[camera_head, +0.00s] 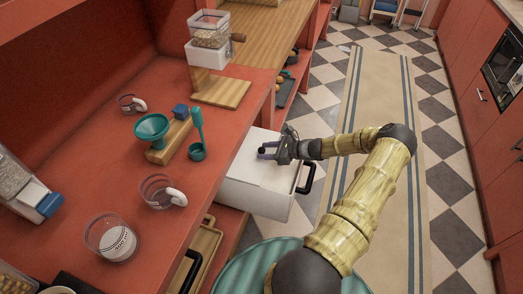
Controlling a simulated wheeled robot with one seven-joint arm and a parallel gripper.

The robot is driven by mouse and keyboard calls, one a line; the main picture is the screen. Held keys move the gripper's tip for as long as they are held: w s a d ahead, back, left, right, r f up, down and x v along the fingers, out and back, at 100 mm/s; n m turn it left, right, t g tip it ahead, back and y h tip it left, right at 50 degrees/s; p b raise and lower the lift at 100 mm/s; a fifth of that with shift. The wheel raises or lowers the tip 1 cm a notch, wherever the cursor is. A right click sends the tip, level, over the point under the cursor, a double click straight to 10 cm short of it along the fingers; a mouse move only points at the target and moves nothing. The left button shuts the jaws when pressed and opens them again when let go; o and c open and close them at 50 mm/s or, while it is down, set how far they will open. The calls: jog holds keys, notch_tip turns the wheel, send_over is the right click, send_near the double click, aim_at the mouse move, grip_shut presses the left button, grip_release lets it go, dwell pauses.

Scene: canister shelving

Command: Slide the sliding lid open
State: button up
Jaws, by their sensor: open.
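A white box (243,197) with a flat pale lid (256,175) sticks out past the right edge of the red counter, below the counter top. A small dark knob (261,149) shows on the lid near its far end. My gripper (264,152) is open at the knob, with its fingers close around or beside it; I cannot tell whether they touch it. The lid looks closed over the box. A black handle (306,178) is on the box's right side. My arm reaches in from the lower right.
The red counter (95,190) holds glass measuring cups (112,238), a teal funnel (151,128), a teal scoop (197,150) and a grain dispenser (208,45) on a wooden board. Checkered floor with a beige runner (375,90) lies open to the right. Red cabinets (475,110) line the far right.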

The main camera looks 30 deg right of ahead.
aim_at(250, 149)
jog(key=shift+x, duration=1.15)
jog(key=shift+c, duration=0.3)
grip_shut()
